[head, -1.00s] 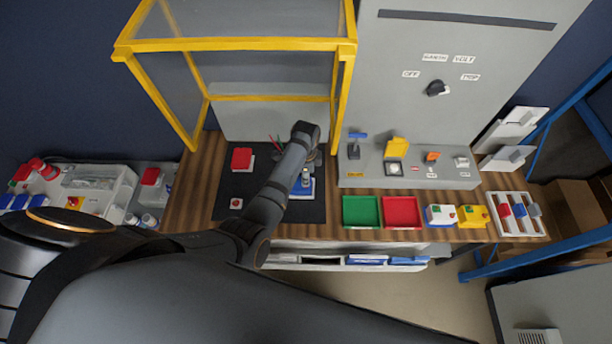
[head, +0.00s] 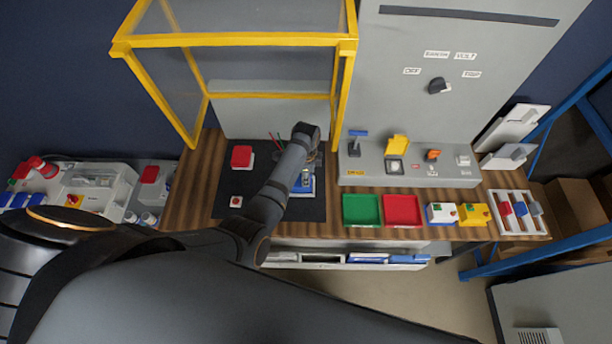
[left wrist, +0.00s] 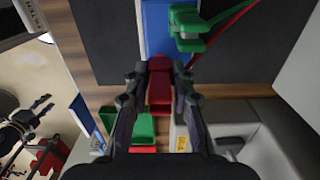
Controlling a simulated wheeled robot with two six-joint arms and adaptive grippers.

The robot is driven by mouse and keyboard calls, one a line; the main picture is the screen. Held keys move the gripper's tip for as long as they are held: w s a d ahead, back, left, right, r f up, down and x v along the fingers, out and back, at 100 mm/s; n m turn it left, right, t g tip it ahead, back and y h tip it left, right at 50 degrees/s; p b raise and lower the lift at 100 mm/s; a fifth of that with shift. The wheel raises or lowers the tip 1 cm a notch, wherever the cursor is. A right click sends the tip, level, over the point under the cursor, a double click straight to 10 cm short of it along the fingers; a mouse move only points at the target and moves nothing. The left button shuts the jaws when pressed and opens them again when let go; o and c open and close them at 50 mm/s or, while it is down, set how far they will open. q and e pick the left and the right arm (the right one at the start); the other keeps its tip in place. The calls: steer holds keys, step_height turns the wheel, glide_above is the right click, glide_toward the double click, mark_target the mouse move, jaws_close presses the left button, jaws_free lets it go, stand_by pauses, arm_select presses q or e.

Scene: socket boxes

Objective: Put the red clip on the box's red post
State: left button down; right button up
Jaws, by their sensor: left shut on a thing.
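My left gripper (left wrist: 160,92) is shut on the red clip (left wrist: 159,84), which sits between its fingertips in the left wrist view. In the head view the left gripper (head: 307,168) is over the blue box (head: 294,191) on the black mat. The blue box also shows beyond the clip in the left wrist view (left wrist: 155,35). A green clip (left wrist: 187,28) is at the box's right side there. I cannot make out the red post, nor whether the red clip touches the box. A dark gripper, apparently my right one (left wrist: 38,112), shows at the left of the wrist view.
A red-topped box (head: 242,156) and a small red button box (head: 236,202) are on the black mat (head: 262,190). Green (head: 361,210) and red (head: 402,211) trays lie to the right. A grey console (head: 440,176) stands behind them. A yellow-framed enclosure (head: 230,45) rises behind the mat.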

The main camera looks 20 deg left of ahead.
arm_select(q)
steer(key=shift+f, duration=0.15)
steer(key=shift+f, duration=0.1)
steer(key=shift+f, duration=0.25)
steer(key=c, duration=1)
jaws_free()
steer(key=shift+c, duration=0.2)
step_height(320, 180, up, 8)
steer(key=shift+f, duration=0.25)
